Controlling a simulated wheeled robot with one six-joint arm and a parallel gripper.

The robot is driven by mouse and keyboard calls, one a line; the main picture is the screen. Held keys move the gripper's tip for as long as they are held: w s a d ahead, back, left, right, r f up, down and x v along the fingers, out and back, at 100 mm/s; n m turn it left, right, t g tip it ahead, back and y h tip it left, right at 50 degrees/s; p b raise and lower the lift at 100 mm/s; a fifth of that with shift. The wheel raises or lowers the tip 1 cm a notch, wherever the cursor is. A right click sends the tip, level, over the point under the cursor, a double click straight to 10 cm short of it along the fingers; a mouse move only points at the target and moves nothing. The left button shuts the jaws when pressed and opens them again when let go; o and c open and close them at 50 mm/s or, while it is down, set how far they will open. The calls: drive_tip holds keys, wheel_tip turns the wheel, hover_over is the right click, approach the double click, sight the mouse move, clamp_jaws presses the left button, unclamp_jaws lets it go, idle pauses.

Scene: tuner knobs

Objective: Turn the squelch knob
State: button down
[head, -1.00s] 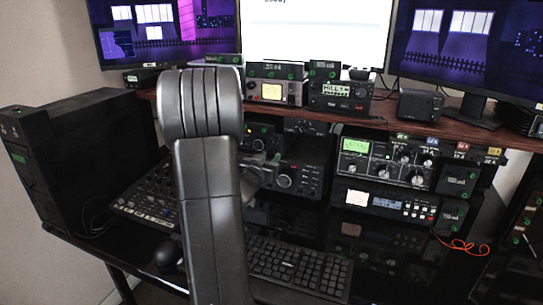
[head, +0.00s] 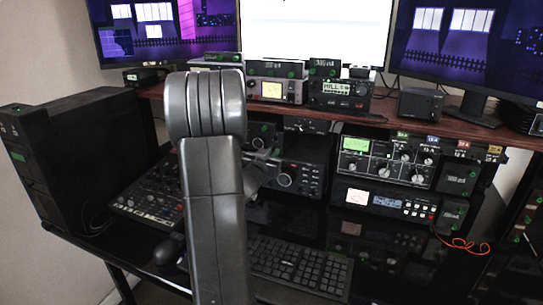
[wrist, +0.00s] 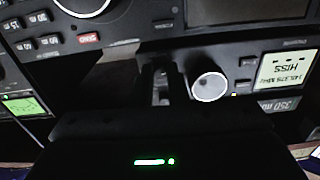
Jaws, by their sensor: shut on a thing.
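In the wrist view, my gripper (wrist: 163,84) is at the front of a dark radio panel, its narrow fingers shut on a small knob that they mostly hide. No label on that knob can be read, so I cannot confirm by lettering that it is the squelch knob. Just right of the fingers is a grey round knob (wrist: 209,86) with a bright ring, apart from them. In the head view my arm covers the left part of the radio (head: 309,180), and my fingertips are hidden behind it.
A larger ringed knob (wrist: 82,4) and several small buttons lie around the fingers. A lit display (wrist: 286,68) is at the right. In the head view, a keyboard (head: 300,268) lies below, a mixer (head: 150,200) stands at the left, and a wooden shelf (head: 410,122) runs above.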

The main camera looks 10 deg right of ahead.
drive_tip(key=shift+m+b, duration=1.75)
drive_tip(key=shift+m, duration=0.65)
drive_tip(key=c, duration=1.4)
unclamp_jaws()
drive_tip(key=shift+c, duration=0.2)
drive_tip(key=v, duration=1.3)
drive_tip(key=shift+s+a+p, duration=0.25)
drive_tip(key=shift+s+p, duration=0.05)
